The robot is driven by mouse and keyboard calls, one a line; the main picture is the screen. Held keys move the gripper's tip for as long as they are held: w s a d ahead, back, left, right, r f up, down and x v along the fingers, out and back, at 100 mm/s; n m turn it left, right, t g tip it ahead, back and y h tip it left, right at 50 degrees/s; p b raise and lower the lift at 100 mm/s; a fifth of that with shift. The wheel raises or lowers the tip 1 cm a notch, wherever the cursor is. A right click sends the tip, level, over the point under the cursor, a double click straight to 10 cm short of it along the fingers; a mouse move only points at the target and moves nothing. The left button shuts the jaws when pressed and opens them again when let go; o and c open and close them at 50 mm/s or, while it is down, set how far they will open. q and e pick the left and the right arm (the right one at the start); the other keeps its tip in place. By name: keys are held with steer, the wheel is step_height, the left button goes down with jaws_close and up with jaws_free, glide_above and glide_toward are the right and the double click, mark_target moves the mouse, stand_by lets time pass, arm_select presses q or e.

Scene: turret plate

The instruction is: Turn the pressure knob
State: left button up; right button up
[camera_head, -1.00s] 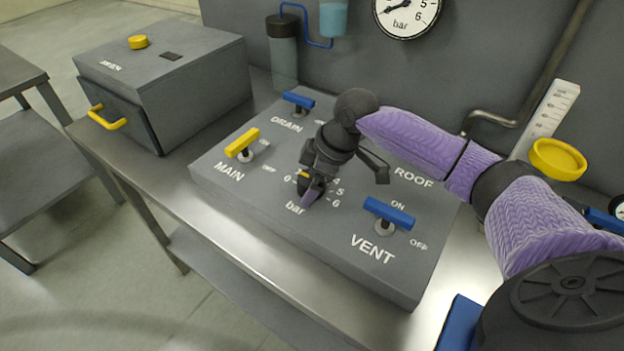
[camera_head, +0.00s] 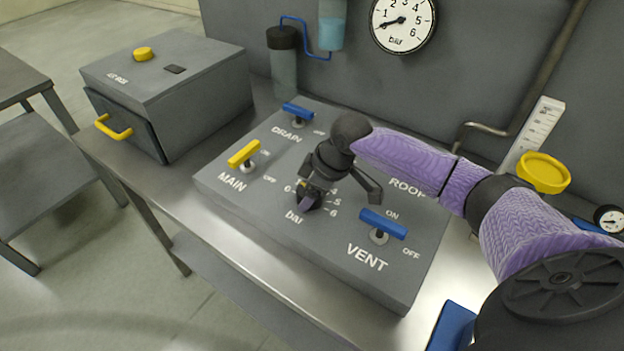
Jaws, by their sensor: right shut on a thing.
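The pressure knob (camera_head: 310,203) is a small dark knob in the middle of the grey turret plate (camera_head: 230,196). A printed scale with numbers and the word "bar" surrounds it. My right gripper (camera_head: 308,197) comes down on the knob from above and is shut on it, hiding most of it. The round pressure gauge (camera_head: 403,24) on the back wall has a black needle pointing to the left, toward the low numbers. My left gripper is not in view.
Handles labelled DRAIN (camera_head: 298,113), MAIN (camera_head: 244,154) and VENT (camera_head: 382,225) stand around the knob. A grey box (camera_head: 170,80) with a yellow handle stands at the left. A yellow round cap (camera_head: 543,172) is at the right, near my forearm.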

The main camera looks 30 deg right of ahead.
steer(key=m+p, duration=0.2)
steer(key=p, duration=0.1)
steer(key=m+h+p, duration=0.1)
steer(key=m+p, duration=0.1)
steer(key=p, duration=0.1)
steer(key=m+h+p, duration=0.1)
steer(key=m+p, duration=0.2)
steer(key=p, duration=0.1)
steer(key=shift+a+r+t, duration=0.1)
steer(key=shift+r+t, duration=0.15)
steer(key=shift+t, duration=0.15)
steer(key=shift+f+m+h+p, duration=0.15)
steer(key=shift+m+h+p, duration=0.65)
steer(key=shift+m+p, duration=0.5)
steer(key=shift+m, duration=0.3)
steer(key=o, duration=1.1)
steer(key=shift+o, duration=0.2)
steer(key=p+v, duration=0.5)
steer(key=v, duration=0.4)
steer(key=shift+s+r, duration=0.2)
steer(key=shift+r, duration=0.15)
